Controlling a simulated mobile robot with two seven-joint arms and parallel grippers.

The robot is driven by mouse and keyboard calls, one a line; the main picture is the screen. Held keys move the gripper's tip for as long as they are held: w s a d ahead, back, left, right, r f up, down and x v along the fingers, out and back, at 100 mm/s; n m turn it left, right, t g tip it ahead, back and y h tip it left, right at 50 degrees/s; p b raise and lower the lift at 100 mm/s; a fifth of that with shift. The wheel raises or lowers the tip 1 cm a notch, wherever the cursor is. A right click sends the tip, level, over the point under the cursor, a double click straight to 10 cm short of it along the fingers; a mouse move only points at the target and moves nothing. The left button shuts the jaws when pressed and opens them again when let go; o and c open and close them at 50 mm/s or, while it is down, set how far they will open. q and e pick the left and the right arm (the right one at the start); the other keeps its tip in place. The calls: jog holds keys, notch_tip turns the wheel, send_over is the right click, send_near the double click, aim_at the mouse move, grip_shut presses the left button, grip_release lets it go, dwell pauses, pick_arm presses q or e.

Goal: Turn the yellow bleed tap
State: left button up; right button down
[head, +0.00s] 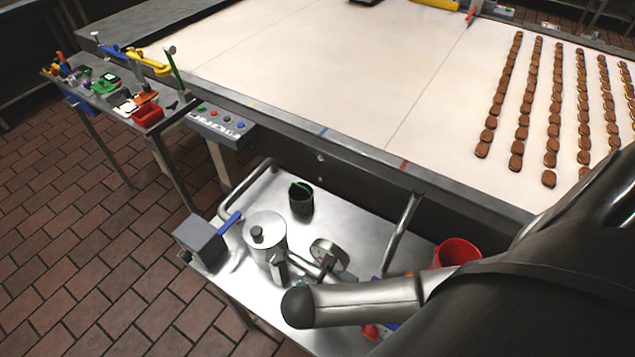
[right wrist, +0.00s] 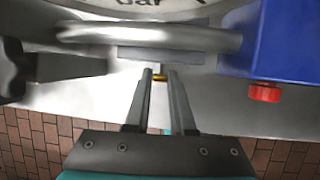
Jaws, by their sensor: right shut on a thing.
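The yellow bleed tap (right wrist: 160,77) shows in the right wrist view as a small yellow piece between the fingertips, below a horizontal metal pipe (right wrist: 150,38). My right gripper (right wrist: 160,73) is shut on it, and the fingers hide most of the tap. In the head view my right arm crosses the lower right over the steel cart (head: 345,215), and I cannot make out the tap or gripper there. My left gripper is not in view.
A gauge (head: 328,254) and a metal canister (head: 266,240) stand on the cart, beside a black cup (head: 301,198). A red bucket (head: 457,252) is close to my arm. In the right wrist view a blue block (right wrist: 240,45) with a red knob (right wrist: 265,92) is at right.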

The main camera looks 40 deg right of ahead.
jog(key=shift+s, duration=0.15)
jog(key=shift+s+d+t+p, duration=0.2)
jog(key=shift+s+t+p, duration=0.25)
jog(key=shift+t, duration=0.35)
jog(key=shift+s+d+f+m+t+y, duration=0.1)
jog(key=shift+s+f+m+t+y, duration=0.2)
jog(key=shift+t+y, duration=0.25)
jog(key=shift+s+d+f+t+y+b, duration=0.1)
jog(key=shift+s+f+t+y+b, duration=0.2)
jog(key=shift+t+b, duration=0.55)
jog(key=shift+s+d+f+m+t+b, duration=0.15)
jog(key=shift+s+m+t+b, duration=0.2)
jog(key=shift+t+b, duration=0.65)
jog(key=shift+w+y, duration=0.1)
jog(key=shift+y, duration=0.15)
jog(key=c, duration=0.8)
grip_release()
jog(key=shift+o, duration=0.2)
